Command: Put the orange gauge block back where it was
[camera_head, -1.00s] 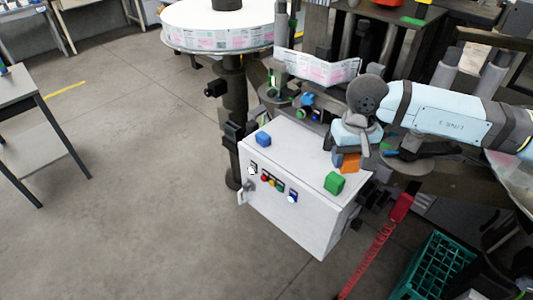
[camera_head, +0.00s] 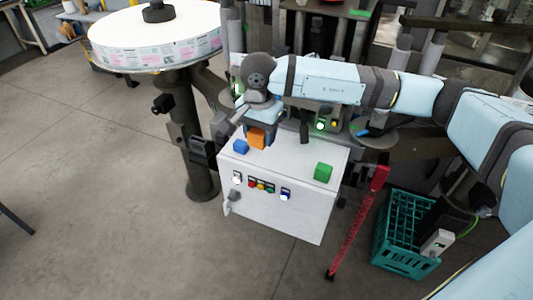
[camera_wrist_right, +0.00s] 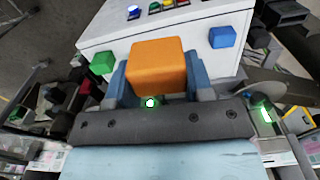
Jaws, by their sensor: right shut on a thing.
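The orange gauge block (camera_head: 257,138) is between the fingers of my right gripper (camera_head: 259,127), which is shut on it. It is over the back left part of the white cabinet's top (camera_head: 285,160), close to the blue block (camera_head: 241,146) and to its right. I cannot tell whether it touches the top. The green block (camera_head: 323,172) sits at the right of the top. The right wrist view shows the orange block (camera_wrist_right: 158,65) gripped, with the green block (camera_wrist_right: 103,62) on the left and the blue block (camera_wrist_right: 222,37) on the right. My left gripper is out of view.
The cabinet front has several coloured buttons (camera_head: 261,187). A large label reel (camera_head: 155,40) stands behind left. The middle of the cabinet top is clear.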

